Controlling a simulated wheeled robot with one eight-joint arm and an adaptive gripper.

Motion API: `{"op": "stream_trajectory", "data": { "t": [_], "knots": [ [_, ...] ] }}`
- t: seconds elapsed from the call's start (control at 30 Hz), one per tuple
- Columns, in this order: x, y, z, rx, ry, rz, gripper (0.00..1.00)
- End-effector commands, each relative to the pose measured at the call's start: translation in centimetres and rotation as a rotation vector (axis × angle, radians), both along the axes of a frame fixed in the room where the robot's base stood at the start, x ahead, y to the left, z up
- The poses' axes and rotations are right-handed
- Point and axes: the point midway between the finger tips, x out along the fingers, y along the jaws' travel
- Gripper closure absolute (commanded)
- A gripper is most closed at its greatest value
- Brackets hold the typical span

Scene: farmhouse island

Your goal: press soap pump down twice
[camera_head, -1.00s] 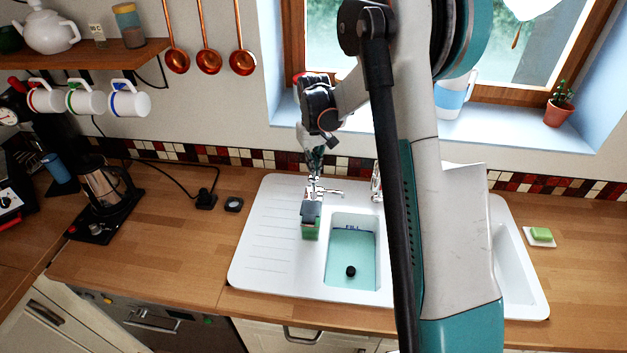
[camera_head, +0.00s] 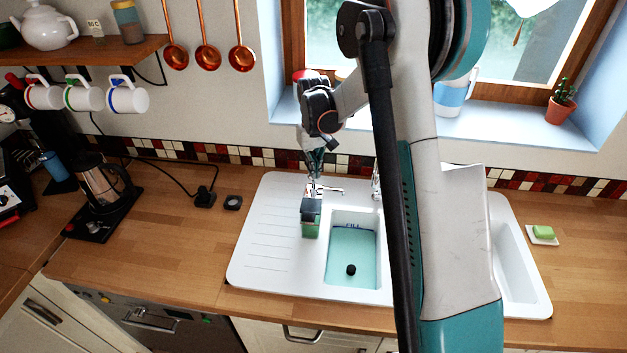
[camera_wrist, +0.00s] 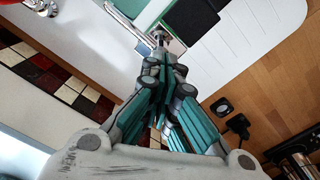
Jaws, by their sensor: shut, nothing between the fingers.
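The soap dispenser (camera_head: 310,228) stands on the white sink's drainboard, left of the basin. It has a green lower body, a dark grey top and a chrome pump (camera_head: 330,190) with a spout pointing right. My gripper (camera_head: 315,174) points down right over the pump head, its fingers closed together with nothing between them. In the wrist view the gripper (camera_wrist: 163,62) is at the chrome pump (camera_wrist: 158,38), with the dispenser's dark top (camera_wrist: 188,18) beyond. I cannot tell if the fingertips touch the pump, or how far it is pressed.
The sink basin (camera_head: 352,270) holds teal water and a black plug. A faucet (camera_head: 376,182) is partly hidden behind my arm. A green soap bar (camera_head: 543,232) lies on a dish at right. A kettle (camera_head: 103,187) stands at left. Counter between kettle and sink is mostly clear.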

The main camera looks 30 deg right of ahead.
Motion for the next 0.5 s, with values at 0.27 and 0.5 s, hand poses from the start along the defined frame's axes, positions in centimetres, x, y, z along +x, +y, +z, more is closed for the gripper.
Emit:
{"op": "stream_trajectory", "data": {
  "t": [0.27, 0.5],
  "knots": [
    [0.0, 0.0, -1.2, 0.0, 0.0, 0.0, 1.0],
    [0.0, 0.0, -2.0, 0.0, 0.0, 0.0, 1.0]
  ]
}}
